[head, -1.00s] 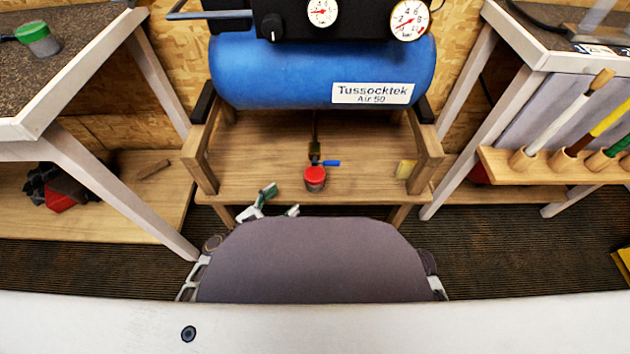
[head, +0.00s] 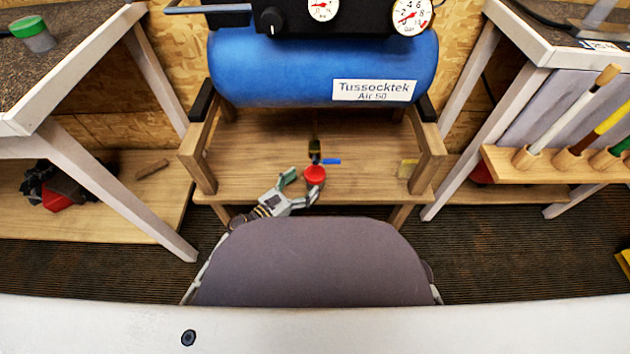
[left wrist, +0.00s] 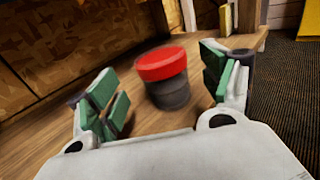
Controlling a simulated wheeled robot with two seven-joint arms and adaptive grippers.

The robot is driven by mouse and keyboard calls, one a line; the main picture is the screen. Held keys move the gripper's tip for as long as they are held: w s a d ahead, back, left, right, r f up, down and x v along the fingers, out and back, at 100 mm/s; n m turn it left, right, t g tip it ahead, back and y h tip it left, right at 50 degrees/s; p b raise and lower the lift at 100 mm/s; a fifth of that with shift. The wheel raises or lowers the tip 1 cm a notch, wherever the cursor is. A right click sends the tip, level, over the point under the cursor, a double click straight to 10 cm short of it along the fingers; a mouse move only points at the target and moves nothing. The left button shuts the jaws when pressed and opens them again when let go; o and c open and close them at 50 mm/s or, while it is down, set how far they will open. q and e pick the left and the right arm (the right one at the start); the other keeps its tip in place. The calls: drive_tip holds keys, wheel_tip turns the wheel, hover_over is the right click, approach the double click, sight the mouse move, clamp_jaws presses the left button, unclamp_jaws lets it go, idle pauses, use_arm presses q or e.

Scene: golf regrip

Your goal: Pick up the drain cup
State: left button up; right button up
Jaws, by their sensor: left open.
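The drain cup (head: 315,175) has a red top and sits on the wooden shelf below the blue tank, under the drain valve with a blue handle. In the left wrist view the cup (left wrist: 164,76) shows a red rim and a dark grey body, standing between and beyond my green-padded fingers. My left gripper (head: 299,187) is open, with its fingertips close to the cup's near side. In the left wrist view the left gripper (left wrist: 165,90) is spread wide, with a gap on each side of the cup. My right gripper is not in view.
The blue compressor tank (head: 290,70) hangs low above the wooden shelf (head: 255,150). Shelf posts stand at both sides. A rack with handled tools (head: 565,165) is at far right.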

sight(308, 180)
use_arm(q)
drive_tip(key=shift+w+d, duration=0.15)
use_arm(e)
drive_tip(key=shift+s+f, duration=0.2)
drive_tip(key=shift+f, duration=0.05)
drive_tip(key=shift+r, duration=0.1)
use_arm(q)
drive_tip(key=shift+b+x, duration=0.35)
drive_tip(key=shift+x, duration=0.45)
drive_tip(key=shift+w+d+r, duration=0.15)
drive_tip(key=shift+w+d, duration=0.3)
drive_tip(key=shift+d, duration=0.1)
drive_tip(key=shift+b+x, duration=0.5)
drive_tip(key=shift+x, duration=0.55)
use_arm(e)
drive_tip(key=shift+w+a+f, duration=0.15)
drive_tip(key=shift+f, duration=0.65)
use_arm(q)
drive_tip(key=c, duration=1)
